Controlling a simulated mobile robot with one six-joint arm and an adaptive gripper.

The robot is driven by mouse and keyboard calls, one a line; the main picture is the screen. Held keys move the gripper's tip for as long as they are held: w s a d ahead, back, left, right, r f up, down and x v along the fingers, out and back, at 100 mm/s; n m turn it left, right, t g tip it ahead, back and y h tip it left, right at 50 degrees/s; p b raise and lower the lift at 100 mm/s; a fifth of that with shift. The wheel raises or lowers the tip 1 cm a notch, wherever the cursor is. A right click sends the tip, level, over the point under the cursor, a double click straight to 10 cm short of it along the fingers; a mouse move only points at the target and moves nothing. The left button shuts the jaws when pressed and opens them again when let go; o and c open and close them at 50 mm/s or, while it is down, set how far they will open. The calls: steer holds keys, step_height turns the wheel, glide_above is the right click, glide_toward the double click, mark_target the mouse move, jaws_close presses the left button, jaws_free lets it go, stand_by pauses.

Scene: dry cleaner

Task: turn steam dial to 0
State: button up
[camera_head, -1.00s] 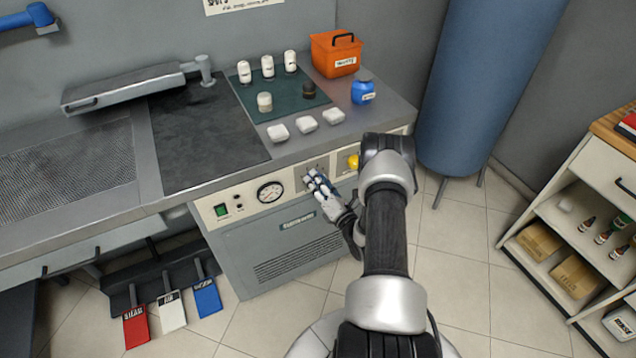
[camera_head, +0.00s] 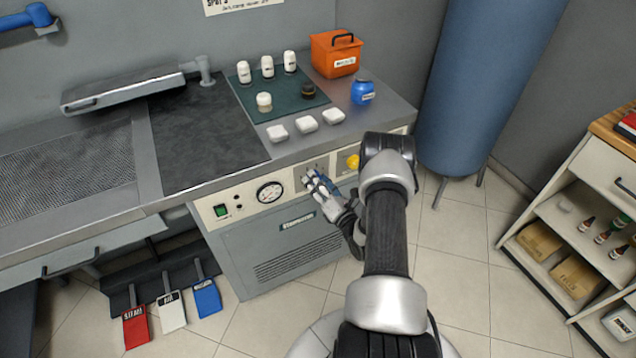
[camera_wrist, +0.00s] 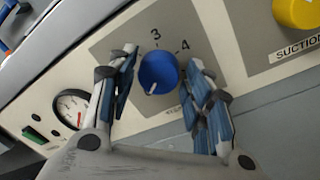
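The steam dial is a round blue knob (camera_wrist: 159,72) on a grey plate in the wrist view, with the numbers 3 and 4 printed above it. A short white mark on the knob is at its lower edge, pointing down and left in the picture. My gripper (camera_wrist: 161,60) is open, with one finger on each side of the knob and small gaps showing. In the head view my gripper (camera_head: 313,182) is at the front panel and hides most of the dial. Other scale numbers are covered or unreadable.
A yellow suction knob (camera_head: 353,161) is to the right of the dial, close to my arm; it also shows in the wrist view (camera_wrist: 297,11). A pressure gauge (camera_head: 270,191) and a green switch (camera_head: 221,210) are to the left. The worktop edge overhangs the panel.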

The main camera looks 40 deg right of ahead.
steer(key=shift+o, duration=0.8)
steer(key=s+a, duration=0.2)
steer(key=s, duration=1)
steer(key=shift+f, duration=0.25)
